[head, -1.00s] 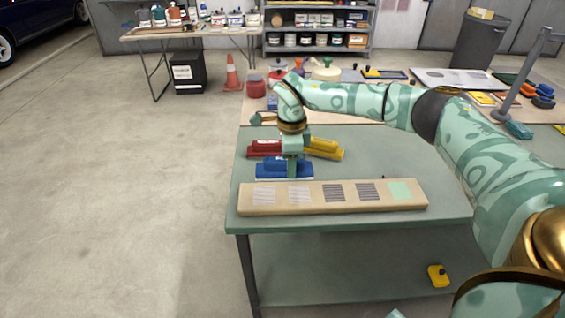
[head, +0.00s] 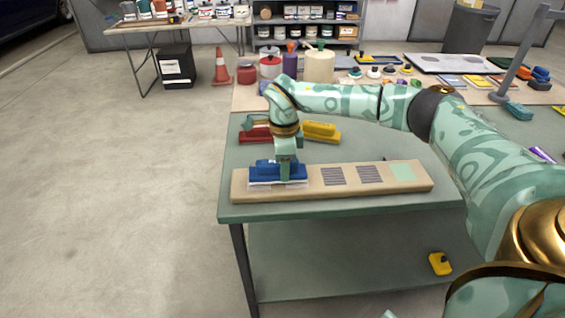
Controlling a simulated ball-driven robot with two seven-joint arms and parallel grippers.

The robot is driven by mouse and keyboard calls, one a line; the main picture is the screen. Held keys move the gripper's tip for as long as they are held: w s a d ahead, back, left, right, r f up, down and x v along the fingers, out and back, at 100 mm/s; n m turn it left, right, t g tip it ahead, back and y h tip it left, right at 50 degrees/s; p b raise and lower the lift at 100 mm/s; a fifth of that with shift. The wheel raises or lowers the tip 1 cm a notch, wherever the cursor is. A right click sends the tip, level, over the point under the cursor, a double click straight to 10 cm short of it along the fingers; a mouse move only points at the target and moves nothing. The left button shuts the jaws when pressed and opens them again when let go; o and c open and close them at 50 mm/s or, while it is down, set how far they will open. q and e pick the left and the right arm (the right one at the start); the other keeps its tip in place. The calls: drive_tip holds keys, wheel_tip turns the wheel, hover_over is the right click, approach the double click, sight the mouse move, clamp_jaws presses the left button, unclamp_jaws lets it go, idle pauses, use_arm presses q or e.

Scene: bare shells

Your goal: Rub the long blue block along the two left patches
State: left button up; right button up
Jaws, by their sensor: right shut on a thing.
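The long blue block (head: 265,174) is on or just above the left part of a tan board (head: 308,193) on the green table. My right gripper (head: 286,172) is shut on the block from above. The block covers most of the two left patches (head: 276,186); only a pale strip shows along its front edge. I cannot tell whether the block touches the board. Two grey striped patches (head: 334,176) and a pale green patch (head: 403,172) lie uncovered to the right. My left gripper is not in view.
A red block (head: 254,135) and a yellow block (head: 321,132) lie behind the board on the table. Farther back is a tan surface with jars (head: 271,66) and small tools. The green table top (head: 400,208) in front of the board is clear.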

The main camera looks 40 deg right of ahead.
drive_tip(key=shift+f, duration=0.5)
idle(0.8)
drive_tip(key=shift+p, duration=0.3)
idle(1.1)
drive_tip(key=shift+a, duration=0.15)
